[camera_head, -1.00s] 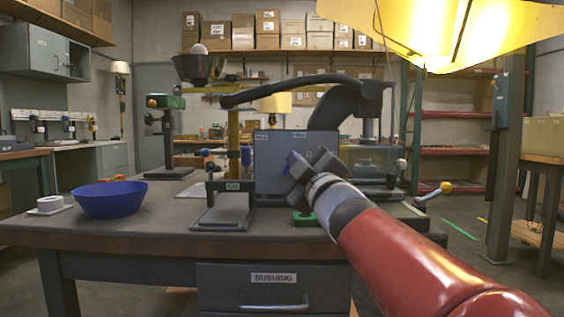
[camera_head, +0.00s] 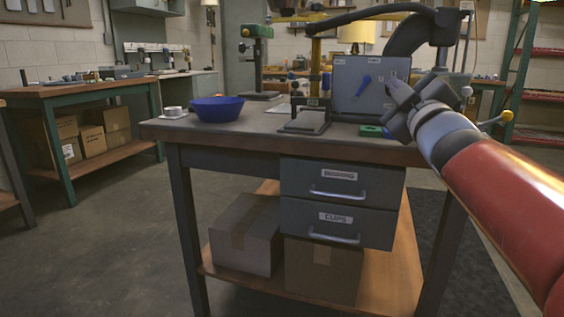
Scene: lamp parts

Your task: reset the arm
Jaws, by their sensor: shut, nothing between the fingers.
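My gripper (camera_head: 393,98) is at the end of my red arm, on the right of the head view. It is shut and empty, and hangs above the right front part of the workbench (camera_head: 230,140). Its dark body covers part of the bench's right edge. A grey panel (camera_head: 345,82) with a blue handle-like piece stands on the bench just behind and left of the gripper. A green item (camera_head: 370,131) lies on the bench below it.
A blue bowl (camera_head: 217,109) and a white roll (camera_head: 173,112) are at the bench's left. A small dark stand (camera_head: 305,118) is near the middle. Drawers (camera_head: 338,205) are under the top, with cardboard boxes (camera_head: 247,235) on the lower shelf.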

